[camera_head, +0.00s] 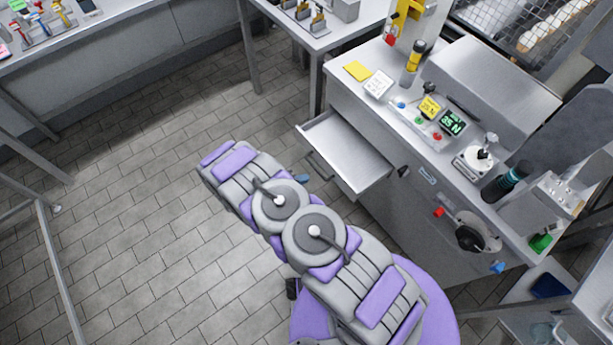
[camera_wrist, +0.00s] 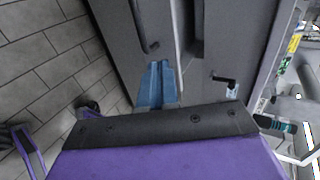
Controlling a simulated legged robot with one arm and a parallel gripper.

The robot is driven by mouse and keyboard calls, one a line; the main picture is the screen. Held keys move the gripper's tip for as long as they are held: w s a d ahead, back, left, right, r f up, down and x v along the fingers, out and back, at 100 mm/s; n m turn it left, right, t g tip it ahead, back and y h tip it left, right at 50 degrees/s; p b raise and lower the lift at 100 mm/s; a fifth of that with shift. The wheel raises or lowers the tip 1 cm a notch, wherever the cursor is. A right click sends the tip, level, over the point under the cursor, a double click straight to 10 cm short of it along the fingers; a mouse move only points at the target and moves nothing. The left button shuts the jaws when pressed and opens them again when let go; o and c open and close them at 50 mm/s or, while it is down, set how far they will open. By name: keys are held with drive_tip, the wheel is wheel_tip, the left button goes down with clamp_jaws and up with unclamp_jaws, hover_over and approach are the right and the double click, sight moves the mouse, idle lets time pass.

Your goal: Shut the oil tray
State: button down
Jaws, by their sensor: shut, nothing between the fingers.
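The oil tray (camera_head: 345,148) is a shallow grey metal drawer, pulled well out of the workbench cabinet, and looks empty. Its front with a dark handle (camera_head: 318,164) faces left, towards my arm. In the wrist view the tray front also shows with its dark handle (camera_wrist: 146,30) at the top. My gripper (camera_wrist: 157,72) has blue fingers that are closed together with nothing between them. They point at the tray front just below the handle; I cannot tell whether they touch it. In the head view only a bit of the blue fingers (camera_head: 302,179) shows past my arm.
The workbench (camera_head: 400,110) carries a yellow note, a green display, a dark bottle (camera_head: 505,182) and other small items. Red and blue knobs and a dark round part (camera_head: 472,238) stick out of its front. Tiled floor (camera_head: 140,200) left of my arm is clear.

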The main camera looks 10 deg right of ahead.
drive_tip(key=b, duration=0.2)
approach(331, 167)
wheel_tip(331, 167, down, 3)
drive_tip(key=d, duration=0.2)
drive_tip(key=shift+w+d+f+b, duration=0.15)
drive_tip(key=shift+w+d+b, duration=0.35)
drive_tip(key=shift+w+d, duration=0.8)
drive_tip(key=shift+d, duration=0.1)
